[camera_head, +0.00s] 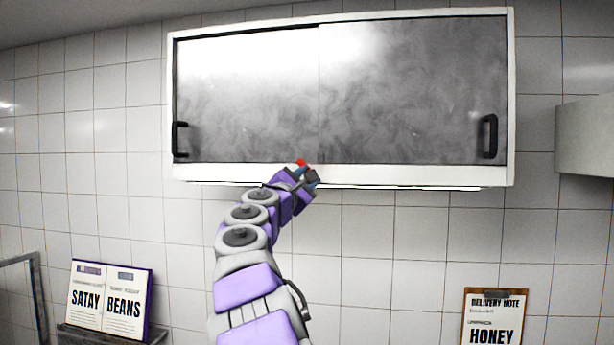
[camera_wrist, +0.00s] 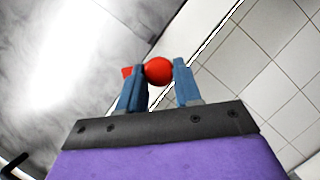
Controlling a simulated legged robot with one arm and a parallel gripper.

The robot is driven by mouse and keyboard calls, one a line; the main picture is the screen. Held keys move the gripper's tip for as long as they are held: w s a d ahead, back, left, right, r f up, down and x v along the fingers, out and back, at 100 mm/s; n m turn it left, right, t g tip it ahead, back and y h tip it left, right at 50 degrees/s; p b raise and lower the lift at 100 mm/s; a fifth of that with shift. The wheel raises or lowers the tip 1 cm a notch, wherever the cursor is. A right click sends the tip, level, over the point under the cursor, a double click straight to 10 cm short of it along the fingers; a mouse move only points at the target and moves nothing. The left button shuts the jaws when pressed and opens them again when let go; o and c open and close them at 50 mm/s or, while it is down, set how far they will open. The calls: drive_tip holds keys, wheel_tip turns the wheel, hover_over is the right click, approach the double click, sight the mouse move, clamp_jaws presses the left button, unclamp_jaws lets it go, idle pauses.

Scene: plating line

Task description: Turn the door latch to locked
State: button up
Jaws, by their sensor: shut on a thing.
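The door latch is a small red knob (camera_wrist: 158,71) with a red tab at its left. It sits at the lower edge of a wall cabinet (camera_head: 340,174) with two grey sliding doors. In the head view the red latch (camera_head: 302,162) shows just above my gripper (camera_head: 303,172), near where the two doors meet. In the wrist view my gripper (camera_wrist: 158,84) has its two blue fingers on either side of the red knob, shut on it. Part of the red tab is hidden behind the left finger. I cannot tell whether the latch is locked.
Black handles sit on the left door (camera_head: 180,139) and right door (camera_head: 488,136). A grey box-like fixture (camera_head: 585,136) juts in at the right. A book stand (camera_head: 110,300) is at lower left, and a clipboard (camera_head: 492,317) at lower right. The tiled wall below the cabinet is mostly clear.

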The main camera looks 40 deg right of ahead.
drive_tip(key=m+g+p, duration=0.1)
drive_tip(key=m, duration=0.2)
drive_tip(key=m+g+y+p, duration=0.1)
drive_tip(key=m, duration=0.2)
drive_tip(key=m+g+y+p, duration=0.1)
drive_tip(key=m, duration=0.3)
drive_tip(key=shift+w+p, duration=0.1)
drive_tip(key=shift+p, duration=0.2)
drive_tip(key=shift+f+m, duration=0.1)
drive_tip(key=shift+m, duration=0.2)
drive_tip(key=o, duration=1)
drive_tip(key=shift+a+r, duration=0.1)
drive_tip(key=shift+r, duration=0.2)
drive_tip(key=shift+o, duration=0.2)
drive_tip(key=b+v, duration=0.3)
drive_tip(key=v, duration=1.4)
drive_tip(key=shift+a+r, duration=0.15)
drive_tip(key=shift+a, duration=0.15)
